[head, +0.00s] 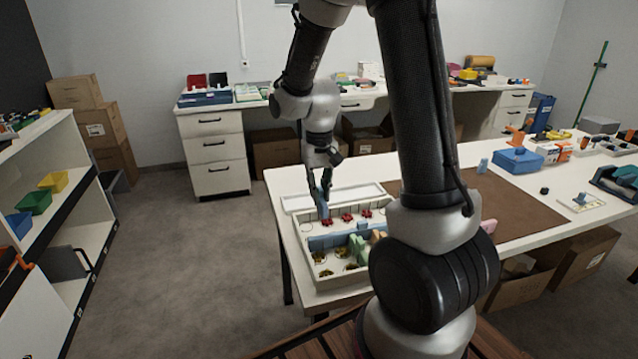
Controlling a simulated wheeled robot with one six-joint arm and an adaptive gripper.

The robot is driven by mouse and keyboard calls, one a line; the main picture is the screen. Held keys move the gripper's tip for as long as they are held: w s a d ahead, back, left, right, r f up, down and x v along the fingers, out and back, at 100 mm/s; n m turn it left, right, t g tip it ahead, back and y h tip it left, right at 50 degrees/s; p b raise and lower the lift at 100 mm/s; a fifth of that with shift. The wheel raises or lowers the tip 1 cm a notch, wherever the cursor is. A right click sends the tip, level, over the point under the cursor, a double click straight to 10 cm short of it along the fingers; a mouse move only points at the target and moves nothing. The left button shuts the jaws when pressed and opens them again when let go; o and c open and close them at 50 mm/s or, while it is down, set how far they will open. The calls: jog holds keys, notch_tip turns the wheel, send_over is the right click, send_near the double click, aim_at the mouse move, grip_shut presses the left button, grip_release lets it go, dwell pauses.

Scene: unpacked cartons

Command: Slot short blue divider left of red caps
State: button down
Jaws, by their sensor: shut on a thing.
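My gripper (319,187) points down over the back left part of a white compartment tray (305,252), shut on a short blue divider (323,207). The divider stands roughly upright at the left end of the row of red caps (347,217). Its lower end is close to the leftmost red cap; I cannot tell whether it touches the tray floor or sits in a slot. A longer blue divider (330,240) runs across the tray in front of the caps. Brass-coloured parts (326,273) lie in the front compartments.
Green and yellow pieces (357,246) stand in the tray's right part, partly hidden by my arm. A white lid or tray (300,203) lies behind. A brown mat (500,215) and a blue box (518,160) are to the right. The tray is near the table's left edge.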

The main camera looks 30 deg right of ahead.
jog(key=shift+f, duration=1.1)
jog(key=shift+f, duration=0.1)
jog(key=shift+f, duration=2.95)
jog(key=c, duration=1.4)
grip_release()
jog(key=shift+o, duration=0.2)
jog(key=shift+r, duration=0.1)
notch_tip(320, 180, up, 12)
jog(key=shift+f, duration=0.1)
